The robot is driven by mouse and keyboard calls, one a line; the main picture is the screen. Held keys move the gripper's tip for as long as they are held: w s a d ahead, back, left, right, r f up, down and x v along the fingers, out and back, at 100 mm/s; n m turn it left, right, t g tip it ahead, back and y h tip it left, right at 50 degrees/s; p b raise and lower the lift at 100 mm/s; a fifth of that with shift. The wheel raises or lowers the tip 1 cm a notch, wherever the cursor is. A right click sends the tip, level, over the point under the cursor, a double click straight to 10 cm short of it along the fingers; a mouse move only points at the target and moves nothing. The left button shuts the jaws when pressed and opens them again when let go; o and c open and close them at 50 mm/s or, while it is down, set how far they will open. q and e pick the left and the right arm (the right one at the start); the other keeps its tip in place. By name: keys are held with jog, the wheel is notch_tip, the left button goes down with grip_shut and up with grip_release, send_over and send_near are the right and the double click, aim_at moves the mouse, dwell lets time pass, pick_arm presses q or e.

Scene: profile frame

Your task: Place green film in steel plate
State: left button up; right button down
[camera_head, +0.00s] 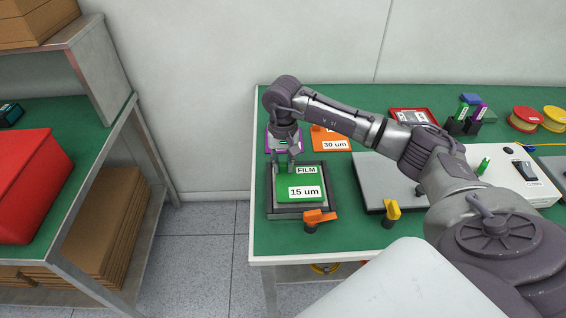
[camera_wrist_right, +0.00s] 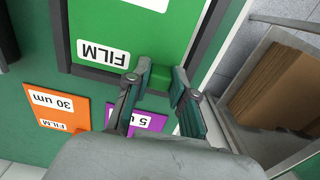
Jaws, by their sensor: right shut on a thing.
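The green film (camera_head: 287,182), labelled "FILM" and "15 um", lies flat over a dark grey steel plate with a raised rim (camera_head: 273,207) on the left part of the green table. The film also shows in the right wrist view (camera_wrist_right: 190,24), with the dark rim (camera_wrist_right: 217,35) along its sides. My right gripper (camera_head: 289,167) is at the film's far edge and shut on it. Its fingers (camera_wrist_right: 160,84) meet at that edge in the right wrist view. Whether the film rests fully on the plate cannot be told. My left gripper is not in view.
An orange film (camera_head: 330,142) and a purple-edged film (camera_head: 270,142) lie behind the plate. Orange (camera_head: 314,217) and yellow (camera_head: 391,208) clamps stand near the front. A flat grey panel (camera_head: 375,172) lies to the right. A shelf with a red box (camera_head: 22,180) stands left.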

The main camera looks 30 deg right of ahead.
jog(key=shift+f+b, duration=0.5)
jog(key=shift+f, duration=0.05)
jog(key=c, duration=0.9)
grip_release()
notch_tip(320, 180, up, 12)
